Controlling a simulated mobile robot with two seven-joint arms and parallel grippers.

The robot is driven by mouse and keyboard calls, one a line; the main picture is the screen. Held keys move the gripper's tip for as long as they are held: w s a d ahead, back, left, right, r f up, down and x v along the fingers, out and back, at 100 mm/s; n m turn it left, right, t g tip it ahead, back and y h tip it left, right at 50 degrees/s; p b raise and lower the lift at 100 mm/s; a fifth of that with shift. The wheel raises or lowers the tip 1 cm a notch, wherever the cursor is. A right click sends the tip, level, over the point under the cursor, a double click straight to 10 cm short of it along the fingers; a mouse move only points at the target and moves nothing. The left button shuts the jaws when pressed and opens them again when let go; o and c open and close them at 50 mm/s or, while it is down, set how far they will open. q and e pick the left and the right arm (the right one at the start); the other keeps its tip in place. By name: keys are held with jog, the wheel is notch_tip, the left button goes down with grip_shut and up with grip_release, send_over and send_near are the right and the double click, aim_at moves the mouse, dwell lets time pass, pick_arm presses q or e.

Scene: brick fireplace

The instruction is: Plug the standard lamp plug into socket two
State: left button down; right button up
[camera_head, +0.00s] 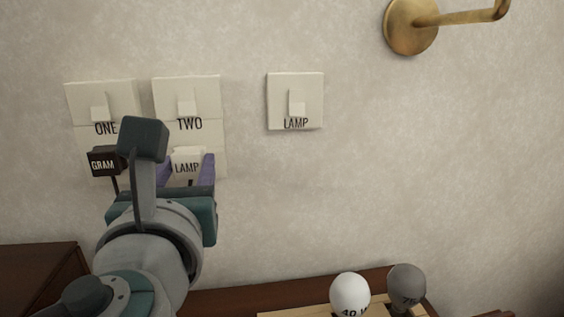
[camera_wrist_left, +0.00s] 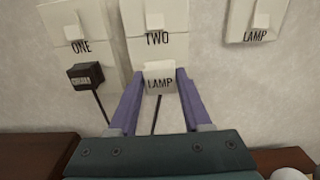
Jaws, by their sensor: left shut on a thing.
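The white lamp plug (camera_head: 187,164), marked LAMP, is at the lower part of socket two (camera_head: 189,95), below the word TWO. My left gripper (camera_head: 187,168) is shut on this plug, with a purple finger on each side. In the left wrist view the plug (camera_wrist_left: 159,80) sits between the fingers of the left gripper (camera_wrist_left: 159,85), and its dark cord hangs down. The plug covers the socket holes, so I cannot tell whether its pins are fully in. My right gripper is not in view.
Socket one (camera_head: 103,100) is to the left, with a black plug (camera_head: 103,163) marked GRAM in its lower part. A separate LAMP switch (camera_head: 295,100) is to the right. A brass wall fitting (camera_head: 411,27) is above right. Two bulbs, white (camera_head: 350,293) and grey (camera_head: 407,281), stand below.

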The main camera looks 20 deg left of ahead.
pick_arm(q)
jog(key=shift+x, duration=1.2)
jog(key=shift+c, duration=1.3)
grip_release()
jog(key=p+v, duration=0.1)
jog(key=v, duration=0.9)
